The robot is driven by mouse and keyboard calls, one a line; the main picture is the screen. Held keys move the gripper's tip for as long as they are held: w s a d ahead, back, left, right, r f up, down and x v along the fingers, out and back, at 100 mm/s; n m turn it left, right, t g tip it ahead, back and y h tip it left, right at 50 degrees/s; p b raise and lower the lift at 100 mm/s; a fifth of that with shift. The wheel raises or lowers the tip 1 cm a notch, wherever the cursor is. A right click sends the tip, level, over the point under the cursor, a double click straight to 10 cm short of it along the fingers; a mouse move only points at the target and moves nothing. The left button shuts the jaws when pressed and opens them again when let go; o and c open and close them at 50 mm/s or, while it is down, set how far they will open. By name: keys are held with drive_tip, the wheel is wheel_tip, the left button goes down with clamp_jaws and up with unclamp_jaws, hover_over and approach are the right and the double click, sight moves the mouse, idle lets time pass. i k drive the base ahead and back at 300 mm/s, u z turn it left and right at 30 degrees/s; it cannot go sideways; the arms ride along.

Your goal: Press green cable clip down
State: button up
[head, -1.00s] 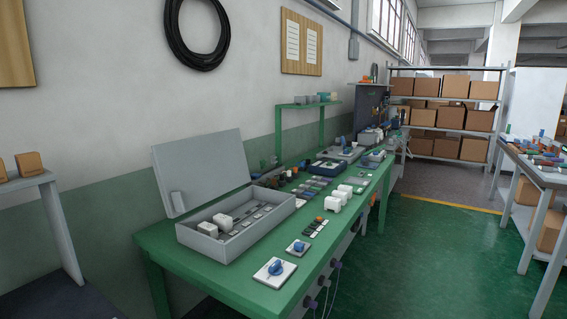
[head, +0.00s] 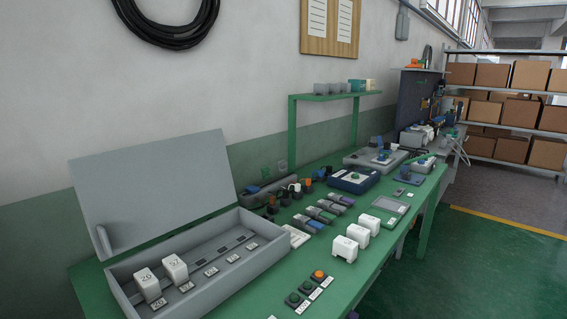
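A row of several small dark-grey pieces with coloured parts lies along the middle of the green bench. One of them looks greenish (head: 320,214) and may be the green cable clip, but it is too small to tell or to see whether it is up or pressed down. My gripper is not in view, and nothing is seen touching the row.
The green bench (head: 233,307) runs away along the wall. An open grey box (head: 205,291) with a raised lid (head: 155,190) stands at front left. White blocks (head: 345,249) and push buttons (head: 318,277) sit near the bench edge. Green floor (head: 490,255) is clear at right.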

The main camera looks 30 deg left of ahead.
sight(265, 170)
drive_tip(key=i, duration=1.3)
drive_tip(key=z, duration=0.4)
drive_tip(key=i, duration=2.15)
drive_tip(key=u, duration=0.5)
